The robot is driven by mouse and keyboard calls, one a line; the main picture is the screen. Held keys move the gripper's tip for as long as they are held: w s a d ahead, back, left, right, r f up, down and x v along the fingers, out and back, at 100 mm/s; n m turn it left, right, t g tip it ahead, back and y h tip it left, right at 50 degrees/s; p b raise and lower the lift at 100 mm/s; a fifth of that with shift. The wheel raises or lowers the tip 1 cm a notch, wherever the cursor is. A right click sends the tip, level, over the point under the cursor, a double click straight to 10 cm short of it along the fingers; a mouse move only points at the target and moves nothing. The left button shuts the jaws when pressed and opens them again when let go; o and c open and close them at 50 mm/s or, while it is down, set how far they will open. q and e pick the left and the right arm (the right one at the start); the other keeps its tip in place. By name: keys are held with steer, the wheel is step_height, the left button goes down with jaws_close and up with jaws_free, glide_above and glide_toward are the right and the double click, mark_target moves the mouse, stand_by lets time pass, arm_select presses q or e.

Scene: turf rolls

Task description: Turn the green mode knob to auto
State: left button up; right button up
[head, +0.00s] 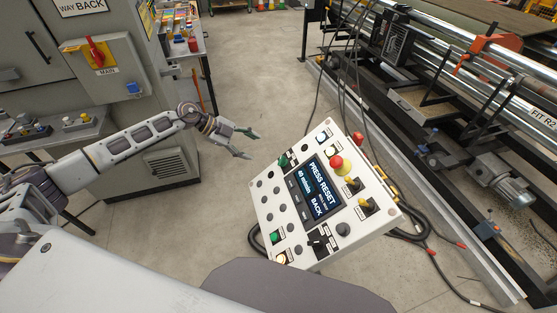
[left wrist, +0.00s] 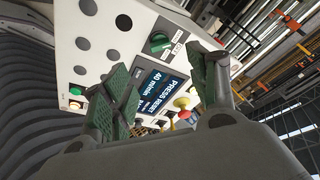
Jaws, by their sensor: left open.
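The green mode knob (head: 283,161) sits near the upper left edge of a tilted white control panel (head: 262,197). In the left wrist view the green knob (left wrist: 157,42) shows larger, beside a small label that I cannot read; its pointer setting is unclear. My left gripper (head: 251,146) is open and empty, just up and left of the knob in the head view. In the left wrist view its two green-padded fingers (left wrist: 168,85) stand apart, with the knob beyond them, between and above their tips. They look clear of it. My right gripper is not in view.
The panel also bears a screen (head: 314,190) reading PRESS RESET, a red mushroom button (head: 336,163), yellow selectors (head: 366,206), a black knob (head: 318,242) and a green button (head: 275,237). Cables hang behind it. A roller machine (head: 480,160) stands at right, a grey cabinet (head: 100,100) at left.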

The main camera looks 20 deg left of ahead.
mark_target(282, 162)
arm_select(q)
steer(key=shift+p+x, duration=0.8)
steer(key=shift+x, duration=5.95)
steer(key=shift+f, duration=0.1)
steer(key=c, duration=0.9)
steer(key=shift+c, duration=0.6)
